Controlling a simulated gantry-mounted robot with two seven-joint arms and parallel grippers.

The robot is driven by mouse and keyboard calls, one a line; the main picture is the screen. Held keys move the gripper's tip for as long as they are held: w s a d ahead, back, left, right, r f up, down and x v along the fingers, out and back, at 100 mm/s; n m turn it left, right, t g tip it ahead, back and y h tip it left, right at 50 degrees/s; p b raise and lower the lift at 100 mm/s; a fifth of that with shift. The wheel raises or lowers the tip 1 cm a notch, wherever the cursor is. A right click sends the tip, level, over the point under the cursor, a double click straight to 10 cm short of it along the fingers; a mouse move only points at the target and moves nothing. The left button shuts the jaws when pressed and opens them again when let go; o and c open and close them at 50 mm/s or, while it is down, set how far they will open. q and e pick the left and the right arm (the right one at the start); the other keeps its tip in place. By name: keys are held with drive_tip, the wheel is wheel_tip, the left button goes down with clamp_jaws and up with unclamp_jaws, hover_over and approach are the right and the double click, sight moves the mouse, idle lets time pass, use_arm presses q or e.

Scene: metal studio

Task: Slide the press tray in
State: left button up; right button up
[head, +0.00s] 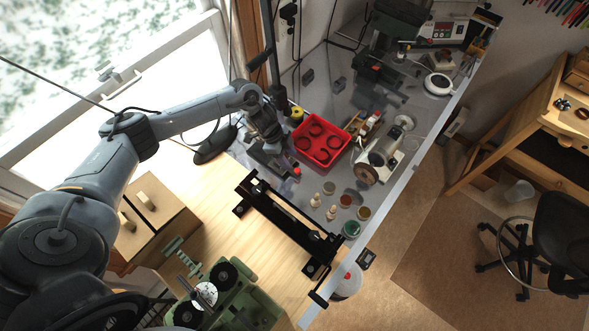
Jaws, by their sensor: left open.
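My left arm comes in from the left, and its left gripper (274,149) points down at the back left of the metal bench top, near the red tray. The gripper is open; its fingertips are small and dark here. A low dark-grey device (270,164) sits right under and beside the gripper; whether the fingers touch it, I cannot tell. No part is clearly recognisable as the press tray; the device is partly hidden by the gripper. My right gripper is not in view.
A red tray (331,133) with dark rings stands right of the gripper. A black rail frame (292,222) crosses the bench in front. Small jars (364,213) and a polishing machine (380,162) stand to the right. A green machine (240,296) is at the bottom.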

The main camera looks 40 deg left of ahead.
sight(296, 170)
use_arm(q)
drive_tip(key=b+x, duration=0.5)
drive_tip(key=x, duration=0.2)
drive_tip(key=shift+a, duration=0.1)
drive_tip(key=shift+c, duration=0.5)
clamp_jaws()
drive_tip(key=shift+a, duration=0.1)
